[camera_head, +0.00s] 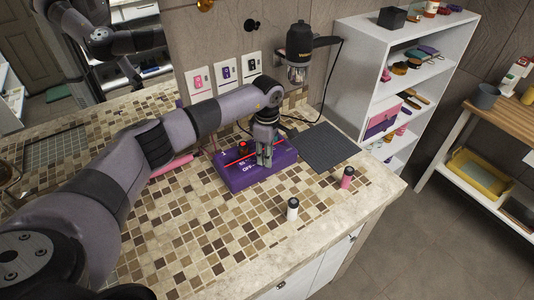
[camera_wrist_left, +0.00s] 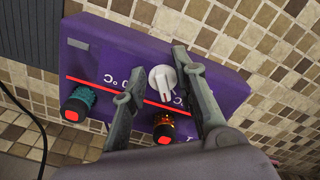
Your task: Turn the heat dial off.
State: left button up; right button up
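A purple control box (camera_head: 240,177) stands on the tiled counter. In the left wrist view its purple face (camera_wrist_left: 110,47) carries a white dial (camera_wrist_left: 162,79) with a pointer ridge, beside "°C" lettering; this looks like the heat dial. My left gripper (camera_head: 264,160) is over the box's right part and hides some of its top. In the left wrist view the left gripper (camera_wrist_left: 157,65) is open, one finger on each side of the white dial, with gaps visible. I cannot tell its height over the dial. My right gripper is not in view.
A teal knob (camera_wrist_left: 77,103) and an amber knob (camera_wrist_left: 163,127), both red-topped, sit close to the fingers. A dark mat (camera_head: 328,146) lies right of the box. A white bottle (camera_head: 292,209) and a pink bottle (camera_head: 346,178) stand in front. The front counter is mostly clear.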

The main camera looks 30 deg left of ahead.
pick_arm(q)
grip_shut()
dwell(0.3)
jog(key=n+b, duration=0.1)
jog(key=n, duration=0.1)
jog(key=n+b, duration=0.1)
jog(key=shift+w+a+n+b, duration=0.1)
jog(key=shift+w+n+b, duration=0.2)
jog(key=shift+n, duration=0.1)
jog(key=n+b, duration=0.1)
jog(key=n, duration=0.2)
jog(key=shift+w+a, duration=0.1)
jog(key=shift+w, duration=0.05)
jog(key=shift+w+a+n+b, duration=0.1)
jog(key=shift+n+b, duration=0.3)
jog(key=shift+n, duration=0.65)
jog(key=shift+w+a+n+b, duration=0.1)
jog(key=shift+n+b, duration=0.25)
jog(key=shift+n, duration=0.7)
jog(key=shift+r, duration=0.1)
